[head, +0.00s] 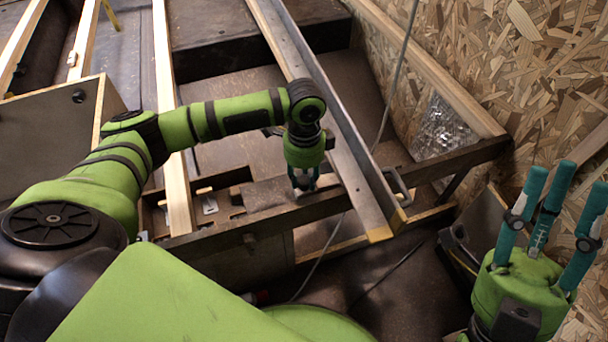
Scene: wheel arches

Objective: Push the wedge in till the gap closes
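My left gripper (303,183) points down at the dark cross beam (262,226), just left of a long metal-edged rail (352,170). Its teal fingers are close to a small pale piece at the beam top, which may be the wedge; the fingers partly hide it. I cannot tell whether they grip it, touch it or stand apart from it. The gap is not clearly visible from here. My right gripper (566,180) is at the lower right, away from the beam, with its teal fingers pointing up, spread and empty.
A chipboard wall (500,60) closes the right side. A grey cable (398,75) hangs behind the rail. A metal handle (398,187) sits beside the rail.

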